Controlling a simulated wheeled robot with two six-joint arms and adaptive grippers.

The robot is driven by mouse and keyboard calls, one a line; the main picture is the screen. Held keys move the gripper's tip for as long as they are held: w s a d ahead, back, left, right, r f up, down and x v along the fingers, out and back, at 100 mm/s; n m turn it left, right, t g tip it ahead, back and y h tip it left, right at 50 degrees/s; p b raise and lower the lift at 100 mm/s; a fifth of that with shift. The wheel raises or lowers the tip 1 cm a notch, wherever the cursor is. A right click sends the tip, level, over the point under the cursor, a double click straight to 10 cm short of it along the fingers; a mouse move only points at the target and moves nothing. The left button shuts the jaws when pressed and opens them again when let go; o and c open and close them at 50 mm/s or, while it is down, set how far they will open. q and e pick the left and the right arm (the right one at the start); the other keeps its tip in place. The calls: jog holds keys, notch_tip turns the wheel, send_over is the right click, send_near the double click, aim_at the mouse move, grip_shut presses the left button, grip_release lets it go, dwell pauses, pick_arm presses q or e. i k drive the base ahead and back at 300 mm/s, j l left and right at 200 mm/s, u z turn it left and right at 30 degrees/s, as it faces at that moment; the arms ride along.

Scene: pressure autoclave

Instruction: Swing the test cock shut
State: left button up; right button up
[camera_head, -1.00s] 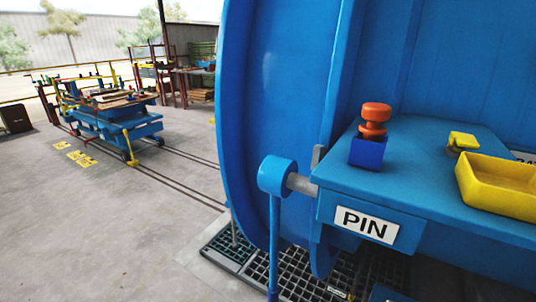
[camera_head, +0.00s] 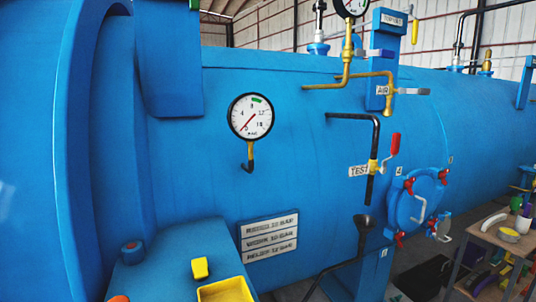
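The test cock (camera_head: 373,167) is a small brass valve on a dark pipe on the blue autoclave's side. A white "TEST" tag (camera_head: 358,171) sits just left of it. Its red lever (camera_head: 394,145) stands out to the right of the valve and points up, roughly along the vertical pipe. The pipe's lower end is above a dark funnel (camera_head: 364,221). Neither of my grippers is in view.
A pressure gauge (camera_head: 250,116) is to the left. An "AIR" valve (camera_head: 388,90) is above. A round hatch (camera_head: 416,198) with red clamps is at lower right, near a cluttered bench (camera_head: 505,238). A yellow tray (camera_head: 225,290) is at the bottom.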

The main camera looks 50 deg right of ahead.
aim_at(396, 136)
jog(key=z, duration=2.6)
